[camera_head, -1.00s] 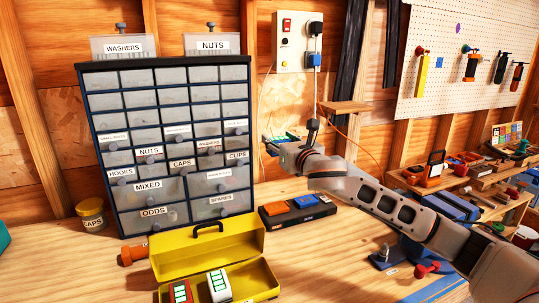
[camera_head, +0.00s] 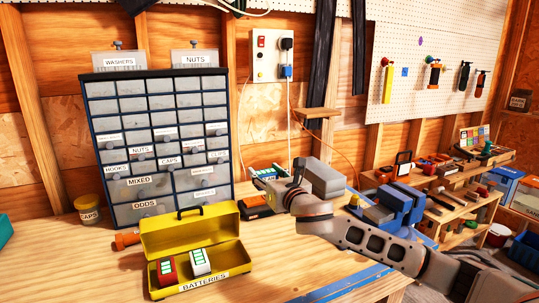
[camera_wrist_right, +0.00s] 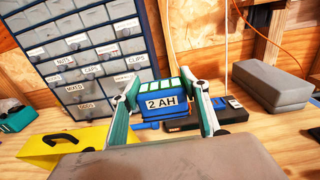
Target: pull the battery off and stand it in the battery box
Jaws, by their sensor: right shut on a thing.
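The blue battery (camera_wrist_right: 157,112), marked "2 AH" with a green-and-white striped top, is between the two fingers of my right gripper (camera_wrist_right: 167,93). The gripper is shut on it, and the battery looks upright. In the head view the battery's striped top (camera_head: 268,172) shows beyond my right gripper (camera_head: 279,181), near the black charger (camera_head: 252,213). I cannot tell how far it is above the charger. The yellow battery box (camera_head: 180,240), labelled "BATTERIES", stands open at the front left. It holds a red battery (camera_head: 167,271) and a white battery (camera_head: 201,262). My left gripper is out of view.
A drawer cabinet (camera_head: 160,140) stands behind the box. A capped jar (camera_head: 88,211) and an orange object (camera_head: 127,239) are left of it. A grey block (camera_wrist_right: 272,88) lies right of the charger. The bench front is clear.

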